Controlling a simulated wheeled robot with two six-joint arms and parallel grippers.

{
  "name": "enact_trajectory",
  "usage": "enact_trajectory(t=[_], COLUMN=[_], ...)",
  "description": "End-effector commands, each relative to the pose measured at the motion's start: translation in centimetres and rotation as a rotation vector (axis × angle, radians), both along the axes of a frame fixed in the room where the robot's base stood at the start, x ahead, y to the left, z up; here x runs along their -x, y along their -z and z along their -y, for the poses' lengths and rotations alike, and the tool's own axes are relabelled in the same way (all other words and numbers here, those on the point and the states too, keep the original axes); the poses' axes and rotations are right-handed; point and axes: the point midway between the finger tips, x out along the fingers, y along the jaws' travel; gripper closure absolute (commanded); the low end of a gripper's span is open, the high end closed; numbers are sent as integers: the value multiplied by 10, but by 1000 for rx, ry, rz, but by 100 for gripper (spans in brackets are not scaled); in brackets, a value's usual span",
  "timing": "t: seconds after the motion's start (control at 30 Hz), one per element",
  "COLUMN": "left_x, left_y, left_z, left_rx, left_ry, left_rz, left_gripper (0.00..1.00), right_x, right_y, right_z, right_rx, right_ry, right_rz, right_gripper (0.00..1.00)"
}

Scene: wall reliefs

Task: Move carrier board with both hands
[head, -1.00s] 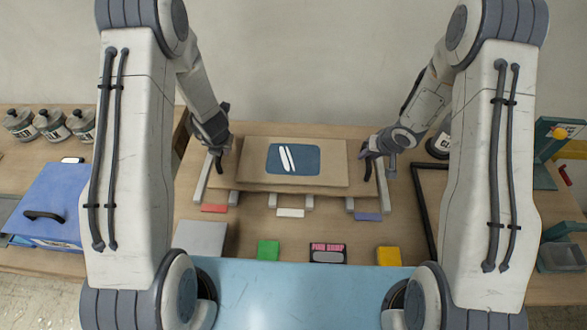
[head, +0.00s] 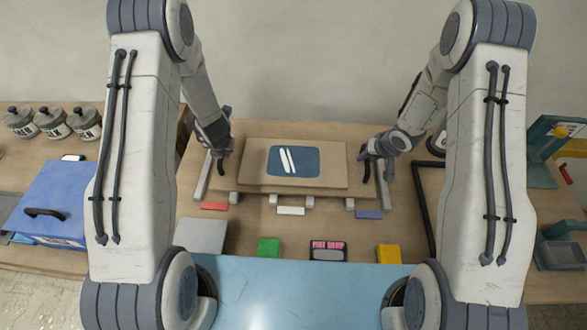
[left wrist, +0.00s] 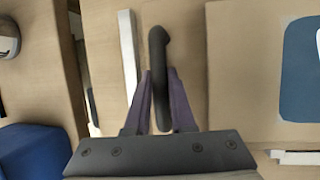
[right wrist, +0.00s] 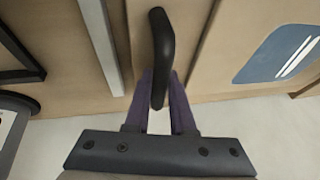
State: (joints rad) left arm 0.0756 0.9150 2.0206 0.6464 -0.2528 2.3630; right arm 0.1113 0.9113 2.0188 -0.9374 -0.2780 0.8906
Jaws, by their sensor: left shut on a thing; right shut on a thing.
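The carrier board (head: 228,172) is a wide tan board in the middle of the table in the head view. A smaller tan panel (head: 256,174) with a blue patch and white stripes lies on it. My left gripper (head: 221,150) is shut on the black handle (left wrist: 160,80) at the board's left side. My right gripper (head: 370,157) is shut on the black handle (right wrist: 160,60) at its right side. Pale blocks (head: 310,201) show under the board's front edge. I cannot tell whether the board touches them.
Green (head: 268,248), pink-black (head: 328,251) and yellow (head: 389,254) pieces lie nearer. A black frame (head: 425,205) is right; a blue case (head: 52,205) and jars (head: 52,122) are left.

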Motion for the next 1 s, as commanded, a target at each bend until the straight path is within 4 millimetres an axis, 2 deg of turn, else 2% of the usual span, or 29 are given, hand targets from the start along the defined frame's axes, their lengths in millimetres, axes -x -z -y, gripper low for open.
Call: enact_trajectory(t=[0.17, 0.2, 0.23, 0.27, 0.77, 0.87, 1.0], left_x=[-1, 0, 0, 0, 0, 2, 9], left_y=[-2, 0, 0, 0, -1, -6, -24], left_z=[-1, -1, -1, -1, 0, 1, 5], left_rx=[-2, -1, -1, -1, 0, 0, 0], left_ry=[-3, -2, -2, -2, 0, 1, 1], left_rz=[5, 1, 1, 1, 0, 1, 3], left_gripper=[100, 66, 55, 48, 48, 48, 48], right_x=[-1, 0, 0, 0, 0, 0, 0], right_y=[-1, 0, 0, 0, 0, 0, 0], right_z=[1, 1, 1, 1, 0, 0, 0], right_rx=[1, 1, 1, 1, 0, 0, 0], right_ry=[2, 1, 1, 1, 0, 0, 0], right_rz=[2, -1, -1, -1, 0, 0, 0], right_gripper=[100, 66, 55, 48, 48, 48, 48])
